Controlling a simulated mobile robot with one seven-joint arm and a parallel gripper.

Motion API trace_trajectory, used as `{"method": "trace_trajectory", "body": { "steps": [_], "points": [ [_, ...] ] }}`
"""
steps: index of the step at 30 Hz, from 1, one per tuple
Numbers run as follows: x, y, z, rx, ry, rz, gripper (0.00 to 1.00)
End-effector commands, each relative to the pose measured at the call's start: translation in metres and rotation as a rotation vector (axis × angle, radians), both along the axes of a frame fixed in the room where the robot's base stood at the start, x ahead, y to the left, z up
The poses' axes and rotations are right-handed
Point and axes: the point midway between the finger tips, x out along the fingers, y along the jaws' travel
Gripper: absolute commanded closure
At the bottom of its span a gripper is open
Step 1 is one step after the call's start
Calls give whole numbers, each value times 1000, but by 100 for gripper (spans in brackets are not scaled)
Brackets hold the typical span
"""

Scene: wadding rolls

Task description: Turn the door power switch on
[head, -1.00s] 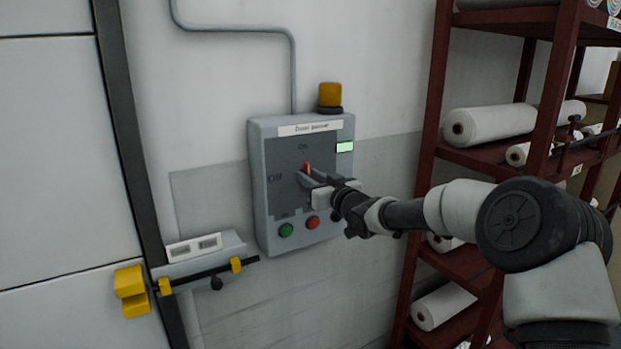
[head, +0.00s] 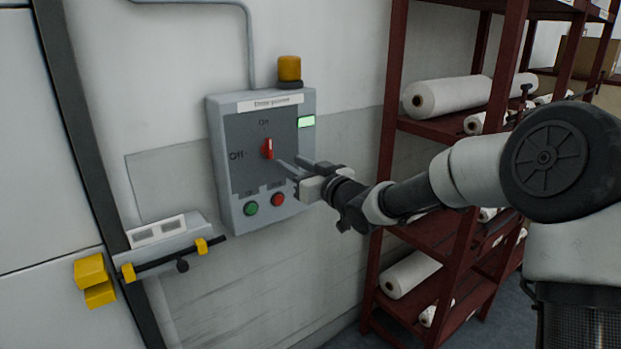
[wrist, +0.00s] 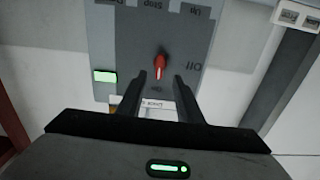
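The door power switch is a red rotary handle (head: 267,149) on a grey control box (head: 221,190) on the wall. The handle stands upright, lined up with the "On" mark above it; "Off" is at its left. In the wrist view the handle (wrist: 160,66) also lines up with the "On" mark, which appears below it there. A small green indicator (head: 306,122) on the box is lit. My gripper (head: 290,161) is open and empty, to the lower right of the handle and apart from it. In the wrist view its two fingers (wrist: 160,78) are spread.
A green button (head: 251,209) and a red button (head: 278,199) sit low on the box. An amber beacon (head: 289,69) is on top. A red shelf rack (head: 390,150) with white rolls stands at the right. A door bolt with yellow brackets (head: 95,279) is at lower left.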

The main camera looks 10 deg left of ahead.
Motion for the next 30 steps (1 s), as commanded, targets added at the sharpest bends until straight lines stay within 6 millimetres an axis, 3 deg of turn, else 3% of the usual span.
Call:
{"method": "trace_trajectory", "body": {
  "steps": [6,12,26,29,30],
  "points": [
    [-31,-37,0,-2,-1,-2,67],
    [-45,-53,0,-1,0,0,67],
    [-47,-60,3,-16,-2,-15,67],
    [-40,-79,14,-90,-4,-91,67],
    [-36,-94,23,-135,-3,-144,67]
  ]
}}
